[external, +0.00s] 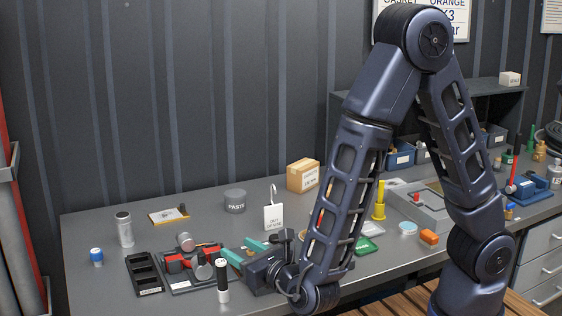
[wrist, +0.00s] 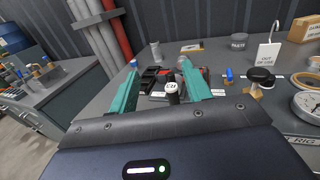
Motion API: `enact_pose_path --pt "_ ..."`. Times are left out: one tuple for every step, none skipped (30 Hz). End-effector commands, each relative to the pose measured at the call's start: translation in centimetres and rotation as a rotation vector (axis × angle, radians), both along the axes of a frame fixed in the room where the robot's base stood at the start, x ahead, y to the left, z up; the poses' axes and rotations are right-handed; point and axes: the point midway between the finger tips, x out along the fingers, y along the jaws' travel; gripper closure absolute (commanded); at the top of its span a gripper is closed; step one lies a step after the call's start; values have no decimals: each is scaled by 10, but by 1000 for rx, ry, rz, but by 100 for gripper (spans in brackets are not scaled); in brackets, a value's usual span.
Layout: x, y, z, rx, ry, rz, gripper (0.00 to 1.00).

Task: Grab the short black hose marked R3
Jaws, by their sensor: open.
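A short black upright cylinder with white bands (external: 223,281) stands on the bench near its front edge, and it looks like the hose. The wrist view shows a short black piece with a white marked top (wrist: 172,91), probably the same one; its mark is too small to read surely. My gripper (external: 238,250) is open and empty, low over the bench, its teal fingers pointing left towards the pump parts. In the wrist view the marked piece appears between the fingers (wrist: 158,69), closer to the right one. I cannot tell its exact depth from the fingertips.
A grey tray with red and grey pump parts (external: 191,263) and a black slotted tray (external: 145,274) lie left of my gripper. A metal cylinder (external: 125,229), a paste tin (external: 235,201) and a white tag stand (external: 273,214) are farther back. A gauge (wrist: 308,104) lies at right.

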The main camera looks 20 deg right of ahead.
Motion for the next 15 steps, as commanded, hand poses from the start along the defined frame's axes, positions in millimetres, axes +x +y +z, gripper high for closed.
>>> enact_pose_path --pt "0 0 -18 -9 0 0 51" --pt "0 0 -27 -9 -1 0 51" --pt "0 0 -38 -9 0 0 51" --pt "0 0 -47 -8 1 0 51" --pt "0 0 -56 -9 0 1 51" --pt "0 0 -67 -7 0 1 51" --pt "0 0 -75 -7 0 0 51" --pt "0 0 -83 -7 0 0 51" --pt "0 0 -93 -6 0 0 51" --pt "0 0 -99 -5 0 0 51" --pt "0 0 -106 -5 0 0 51" --pt "0 0 -113 -4 0 0 51" --pt "0 0 -119 -4 0 0 51" --pt "0 0 -123 -3 0 0 51" --pt "0 0 -128 -2 0 0 51"
